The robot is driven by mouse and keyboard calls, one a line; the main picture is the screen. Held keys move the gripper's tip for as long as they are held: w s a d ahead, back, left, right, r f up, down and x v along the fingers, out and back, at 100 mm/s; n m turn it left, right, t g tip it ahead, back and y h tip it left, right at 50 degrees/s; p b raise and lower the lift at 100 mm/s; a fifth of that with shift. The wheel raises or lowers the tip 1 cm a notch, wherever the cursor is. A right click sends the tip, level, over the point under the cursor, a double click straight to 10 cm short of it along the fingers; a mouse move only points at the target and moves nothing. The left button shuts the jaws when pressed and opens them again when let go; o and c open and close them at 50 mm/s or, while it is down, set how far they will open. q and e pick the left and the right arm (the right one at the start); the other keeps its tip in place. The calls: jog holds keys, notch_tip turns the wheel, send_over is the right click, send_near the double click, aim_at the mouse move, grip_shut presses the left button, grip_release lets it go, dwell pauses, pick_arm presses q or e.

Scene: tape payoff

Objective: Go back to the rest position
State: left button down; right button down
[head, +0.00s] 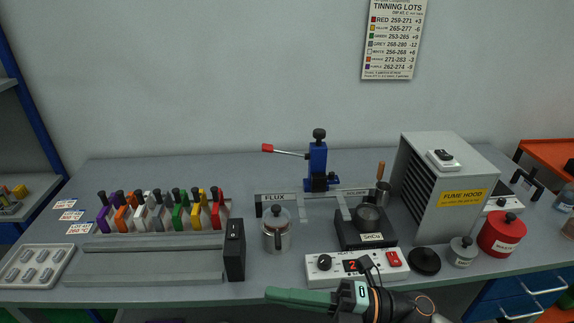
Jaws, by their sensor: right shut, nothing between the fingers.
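My right gripper (270,295) reaches in from the bottom right of the head view. Its green fingers are closed together and point left, with nothing between them. They are at the bench's front edge, in front of the metal flux pot (277,236) and the white control box (357,264), and overlap the box's lower left in the picture. Whether they touch anything cannot be told. My left gripper does not show.
The grey bench (170,172) holds a rack of coloured clips (160,212), a black block (235,250), a blue lever press (318,165), a solder pot (368,220), a fume hood (445,190) and a red canister (501,234). A grey tray (70,253) is at left. The back left is clear.

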jog(key=w+d+f+m+t+h, duration=0.3)
jog(key=d+f+m+t+h, duration=0.3)
jog(key=m, duration=0.6)
jog(key=w+d+f+m+t+h, duration=0.3)
jog(key=d+f+m+t+h, duration=0.15)
jog(key=m+t, duration=0.55)
jog(key=s+d+f+m+g+h, duration=0.3)
jog(key=s+f, duration=0.4)
jog(key=f, duration=0.3)
jog(key=s+d+f+m+g+h, duration=0.3)
jog(key=s+f+m+g, duration=0.2)
jog(key=f, duration=0.5)
jog(key=s+m, duration=0.2)
jog(key=shift+s+d+f+m+g, duration=0.2)
jog(key=shift+d+m+g, duration=0.1)
jog(key=shift+d, duration=0.1)
jog(key=c, duration=1.6)
grip_release()
jog(key=shift+h, duration=0.25)
